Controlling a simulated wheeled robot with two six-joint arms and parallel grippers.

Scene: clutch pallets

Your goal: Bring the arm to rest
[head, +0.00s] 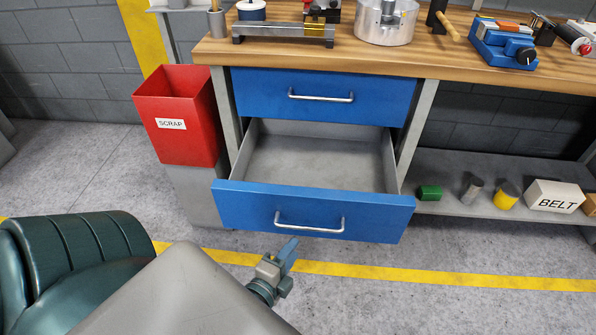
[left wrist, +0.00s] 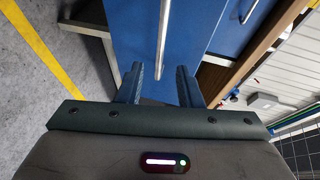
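My left gripper (head: 287,248) is just in front of the lower blue drawer (head: 370,210), below its bar handle (head: 310,228). In the left wrist view the two fingers of my left gripper (left wrist: 159,80) stand apart with nothing held between them. A metal bar handle (left wrist: 163,40) on a blue drawer front shows beyond the gap between the fingers. The lower drawer is pulled out and its visible inside is empty. My left arm reaches in from the bottom left of the head view. My right gripper is not in view.
The upper drawer (head: 325,95) is shut under the wooden bench top (head: 420,55), which holds tools. A red scrap bin (head: 178,115) stands left. A low shelf (head: 460,175) at right holds several parts and a belt box (head: 555,196). The floor in front is clear.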

